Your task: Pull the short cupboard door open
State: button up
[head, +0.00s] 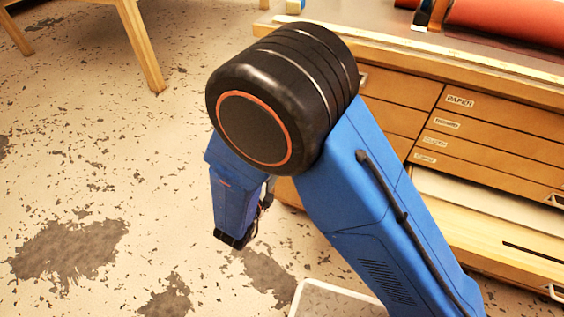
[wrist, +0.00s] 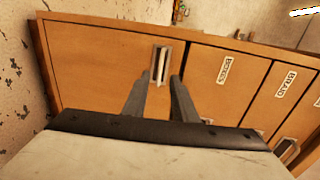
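In the wrist view a plain wooden front panel (wrist: 95,70), which looks like the short cupboard door, fills the left of the cabinet face and looks flush. It has an upright pale metal handle (wrist: 161,65) near its right edge. My gripper (wrist: 161,80) points at this handle, its two grey fingers apart with a gap between them. The fingertips overlap the handle's near end in the picture; I cannot tell whether they touch it. Nothing is seen held. In the head view my gripper is hidden, and my arm covers much of the cabinet's left part.
Labelled drawers (head: 480,135) lie right of the panel, with a pale open-looking drawer or shelf (head: 490,215) below. Red rolls (head: 505,20) lie on the cabinet top. A wooden-legged table (head: 140,45) stands at the upper left. The speckled floor (head: 70,180) on the left is clear.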

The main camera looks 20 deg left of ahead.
jog(key=x, duration=0.6)
jog(key=shift+w, duration=0.2)
jog(key=shift+f, duration=0.1)
grip_shut()
dwell(1.2)
